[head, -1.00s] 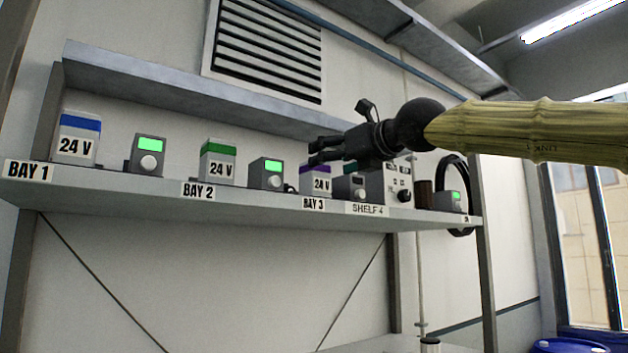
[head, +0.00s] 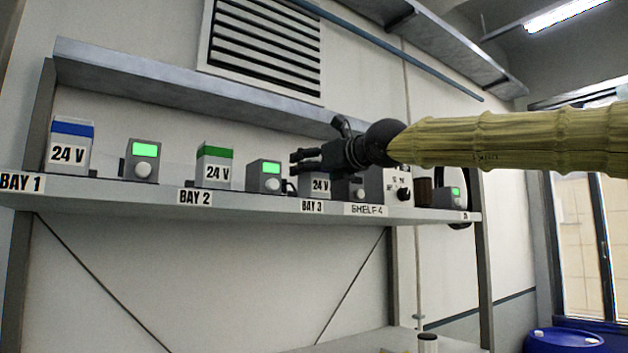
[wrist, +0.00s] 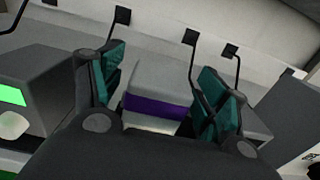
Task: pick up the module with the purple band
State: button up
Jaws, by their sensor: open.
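The module with the purple band (wrist: 157,106) shows in the wrist view between the two fingers, grey on top with the band below. In the head view its white 24 V front (head: 320,187) stands upright on the shelf above the BAY 3 label, and my gripper hides its top and band. My gripper (head: 297,162) is open, with its fingers at the module's top. In the wrist view the teal-padded fingers of my gripper (wrist: 163,82) stand on either side of the module. I cannot tell if either touches it.
The shelf (head: 250,200) also holds a blue-banded module (head: 70,145), a green-banded module (head: 214,165) and several grey boxes with knobs, one (head: 265,175) just left of BAY 3. A grey box (head: 397,185) stands to the right. An upper shelf (head: 200,92) runs above.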

jog(key=shift+w, duration=0.1)
jog(key=c, duration=0.7)
jog(key=shift+a, duration=0.1)
jog(key=c, duration=0.6)
jog(key=shift+o, duration=0.2)
jog(key=shift+r, duration=1.75)
jog(key=s+a+r+b+v, duration=0.1)
jog(key=b+v, duration=0.5)
jog(key=v, duration=1)
jog(key=shift+s+a+r, duration=0.25)
jog(key=shift+a, duration=0.3)
